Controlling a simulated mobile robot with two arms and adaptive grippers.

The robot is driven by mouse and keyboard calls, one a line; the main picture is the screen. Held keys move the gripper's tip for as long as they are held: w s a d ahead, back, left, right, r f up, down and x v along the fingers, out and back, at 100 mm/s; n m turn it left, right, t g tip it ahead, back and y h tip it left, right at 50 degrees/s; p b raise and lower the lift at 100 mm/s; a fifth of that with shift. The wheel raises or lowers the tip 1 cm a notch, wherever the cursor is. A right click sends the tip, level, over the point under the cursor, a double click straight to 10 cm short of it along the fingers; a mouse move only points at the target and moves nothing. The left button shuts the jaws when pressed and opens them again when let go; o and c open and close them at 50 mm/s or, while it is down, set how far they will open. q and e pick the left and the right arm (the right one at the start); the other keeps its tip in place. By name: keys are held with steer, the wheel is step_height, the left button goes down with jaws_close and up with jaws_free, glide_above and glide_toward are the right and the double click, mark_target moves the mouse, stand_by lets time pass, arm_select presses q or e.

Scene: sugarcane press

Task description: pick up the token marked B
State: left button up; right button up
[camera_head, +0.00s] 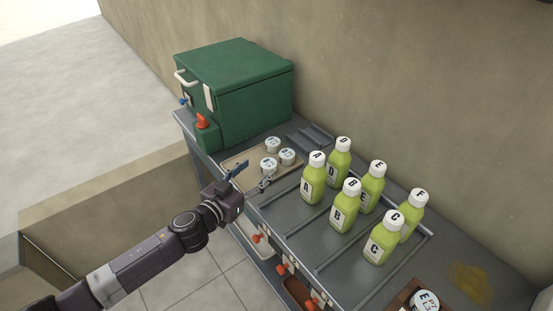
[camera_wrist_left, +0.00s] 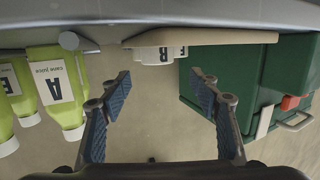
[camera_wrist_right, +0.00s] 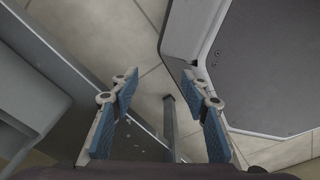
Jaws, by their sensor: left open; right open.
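Several white round tokens, three of them clear in the head view, sit in a shallow tan tray (camera_head: 236,163). Their letters are too small to read there. In the left wrist view, upside down, a white token marked B (camera_wrist_left: 164,56) shows at the edge of the tray (camera_wrist_left: 230,38), with other tokens partly hidden behind it. My left gripper (camera_head: 252,176) is open and empty at the tray's front side, with the token B ahead between its fingers (camera_wrist_left: 161,88). My right gripper (camera_wrist_right: 160,86) is open and empty over the floor, out of the head view.
A green box (camera_head: 240,90) with a white handle stands behind the tray. Green juice bottles (camera_head: 345,207) lettered A to F stand in rows between rails on the right. Another white token (camera_head: 425,300) lies in a brown tray at the bottom right. Red knobs line the counter's front.

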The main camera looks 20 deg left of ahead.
mark_target(267, 164)
arm_select(q)
steer(key=shift+w+d, duration=0.1)
steer(key=shift+w, duration=0.4)
steer(key=shift+w+d, duration=0.2)
steer(key=shift+w, duration=0.25)
steer(key=w+f, duration=0.1)
steer(key=w+d, duration=0.1)
steer(key=w, duration=0.1)
steer(key=shift+d+f, duration=0.1)
steer(key=shift+f, duration=0.25)
steer(key=shift+x, duration=0.8)
arm_select(e)
steer(key=shift+s+a, duration=0.1)
steer(key=shift+s, duration=0.45)
arm_select(q)
steer(key=c, duration=1.2)
arm_select(e)
steer(key=shift+s, duration=0.35)
